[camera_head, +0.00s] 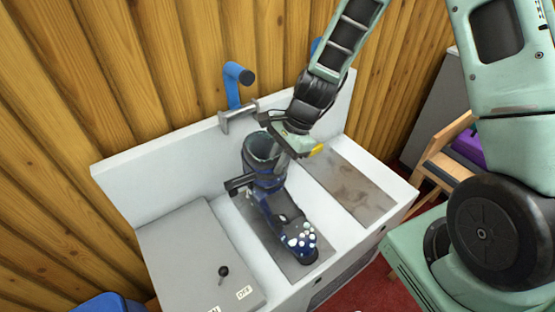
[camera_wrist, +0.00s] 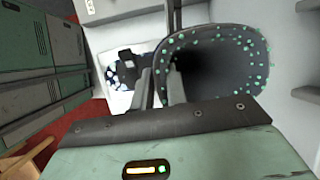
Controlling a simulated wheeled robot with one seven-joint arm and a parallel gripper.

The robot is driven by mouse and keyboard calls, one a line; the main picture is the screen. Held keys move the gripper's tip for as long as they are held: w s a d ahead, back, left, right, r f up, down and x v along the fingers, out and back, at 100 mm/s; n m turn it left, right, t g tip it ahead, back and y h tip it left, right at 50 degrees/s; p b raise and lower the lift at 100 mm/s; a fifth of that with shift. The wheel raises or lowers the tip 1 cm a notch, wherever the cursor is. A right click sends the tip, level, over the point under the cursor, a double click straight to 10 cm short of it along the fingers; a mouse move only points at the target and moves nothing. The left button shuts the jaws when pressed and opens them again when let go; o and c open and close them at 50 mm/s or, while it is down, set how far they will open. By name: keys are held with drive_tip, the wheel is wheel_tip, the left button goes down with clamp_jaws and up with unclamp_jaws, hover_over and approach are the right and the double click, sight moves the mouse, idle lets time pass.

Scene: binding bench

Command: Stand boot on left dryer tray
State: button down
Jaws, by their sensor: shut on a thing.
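The boot (camera_head: 268,185) is dark blue and black, with white dots on its toe. It stands upright over the grey left dryer tray (camera_head: 257,232), toe towards the front. I cannot tell whether its sole touches the tray. My gripper (camera_head: 284,148) is shut on the boot's upper rim. In the wrist view, my gripper (camera_wrist: 163,88) has one finger inside the dark opening and one outside. The boot's dotted rim (camera_wrist: 262,55) shows there too. The right dryer tray (camera_head: 352,185) is empty and stained brown.
A grey cover with a black switch knob (camera_head: 223,271) fills the bench's left end. A blue bent pipe (camera_head: 235,82) rises behind the boot at the back wall. A wooden chair (camera_head: 440,150) with a purple item stands to the right.

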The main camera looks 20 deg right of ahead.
drive_tip(key=c, duration=1.3)
unclamp_jaws()
drive_tip(key=shift+f, duration=0.1)
drive_tip(key=w+b+v, duration=0.1)
drive_tip(key=v, duration=1.7)
drive_tip(key=s+a+n+h, duration=0.1)
drive_tip(key=s+a+n, duration=0.3)
drive_tip(key=s+n, duration=0.3)
drive_tip(key=s+a+n+h, duration=0.1)
drive_tip(key=s+a+n, duration=0.4)
drive_tip(key=s+n, duration=0.3)
drive_tip(key=s+a+f+n+h, duration=0.1)
drive_tip(key=s+a+n+h, duration=0.1)
drive_tip(key=s+a+n, duration=0.2)
drive_tip(key=shift+s+a+n+b, duration=0.15)
drive_tip(key=shift+s+n+b, duration=0.2)
drive_tip(key=shift+s+n, duration=1.6)
